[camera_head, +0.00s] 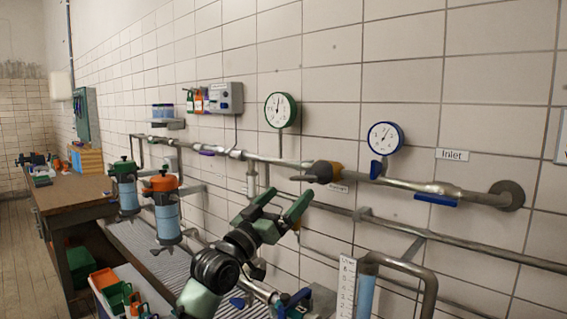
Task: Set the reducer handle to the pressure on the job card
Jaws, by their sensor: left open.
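The reducer (326,172) sits on the upper pipe, a brass-coloured body with a dark handle (304,178) that points left. A small label (339,188) hangs below it, too small to read. A green-rimmed gauge (280,110) stands above the pipe to its left. A blue-rimmed gauge (385,137) stands to its right. My left gripper (287,201) is open and empty, its green fingers pointing up, below and left of the handle and apart from it in the picture. A sheet (563,140) is cut off at the right edge; I cannot tell whether it is the job card. My right gripper is out of view.
Blue levers (436,200) sit on the pipe near the "Inlet" sign (452,155). Blue filter housings with a green top (124,185) and an orange top (163,200) stand left. A workbench (70,193) stands farther left. A bent pipe (405,268) rises at the front.

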